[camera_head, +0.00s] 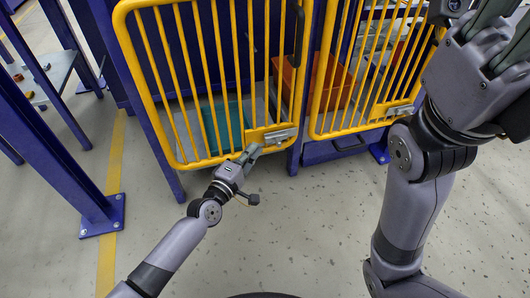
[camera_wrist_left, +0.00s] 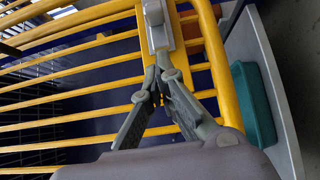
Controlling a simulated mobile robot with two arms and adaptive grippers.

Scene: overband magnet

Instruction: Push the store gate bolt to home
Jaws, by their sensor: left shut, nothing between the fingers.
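In the left wrist view the bolt (camera_wrist_left: 157,30) shows at the top centre, with a rounded knob. My left gripper (camera_head: 252,151) is shut and empty, just left of and below the bolt. In the left wrist view its fingertips (camera_wrist_left: 163,77) meet close to the bolt plate; I cannot tell whether they touch. My right gripper (camera_head: 500,40) is at the upper right, partly cut off.
A second yellow gate (camera_head: 325,100) stands to the right, with its own latch (camera_head: 400,110). Behind the bars are a teal bin (camera_head: 222,125) and an orange bin (camera_head: 335,80). A blue post (camera_head: 60,150) stands at left. The floor in front is clear.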

